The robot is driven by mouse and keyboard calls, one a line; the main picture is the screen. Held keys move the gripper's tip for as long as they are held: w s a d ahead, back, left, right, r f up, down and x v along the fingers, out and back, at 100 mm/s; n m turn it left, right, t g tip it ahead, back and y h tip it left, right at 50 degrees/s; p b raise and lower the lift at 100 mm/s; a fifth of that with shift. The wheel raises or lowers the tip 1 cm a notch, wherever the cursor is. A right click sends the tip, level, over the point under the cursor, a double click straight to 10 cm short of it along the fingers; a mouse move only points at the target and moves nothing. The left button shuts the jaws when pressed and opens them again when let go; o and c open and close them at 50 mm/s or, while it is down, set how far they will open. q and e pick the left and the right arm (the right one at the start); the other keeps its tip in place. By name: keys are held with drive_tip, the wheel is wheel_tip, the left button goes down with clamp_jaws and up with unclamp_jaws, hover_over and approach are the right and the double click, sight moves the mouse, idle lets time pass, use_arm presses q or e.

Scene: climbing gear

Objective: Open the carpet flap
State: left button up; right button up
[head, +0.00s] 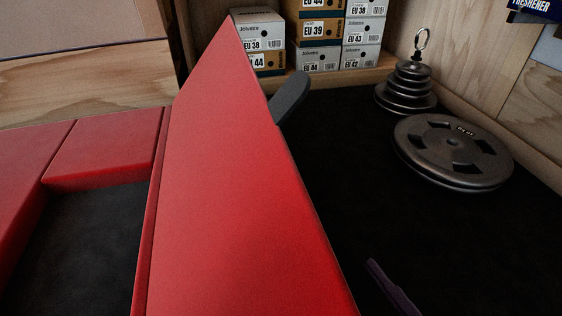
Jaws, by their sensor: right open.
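A large red padded flap (225,190) stands steeply raised in the middle of the head view. Its pointed top reaches up in front of the shoe boxes. A dark grey rounded piece (290,97) sticks out from behind its upper right edge. It looks like a finger of my right gripper, the rest being hidden behind the flap. I cannot tell whether it touches the flap. I see nothing held in it. My left gripper is not in view.
Red padding (105,145) frames a dark recess on the left. On the black floor at right lie a weight plate (455,150) and a stack of ringed weights (410,85). Shoe boxes (320,32) stand at the back. A dark purple strip (392,287) shows at the bottom.

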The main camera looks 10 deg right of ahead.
sight(318, 253)
drive_tip(key=s+a+r+n+t+y, duration=0.2)
drive_tip(key=s+a+r+t, duration=0.15)
drive_tip(key=s, duration=0.35)
drive_tip(key=x, duration=0.3)
drive_tip(key=b+x, duration=0.1)
drive_tip(key=x, duration=0.2)
drive_tip(key=d+x, duration=0.1)
drive_tip(key=x, duration=0.3)
drive_tip(key=shift+a+r+b, duration=0.1)
drive_tip(key=shift+r+b, duration=0.2)
drive_tip(key=shift+r, duration=0.05)
clamp_jaws()
idle(0.5)
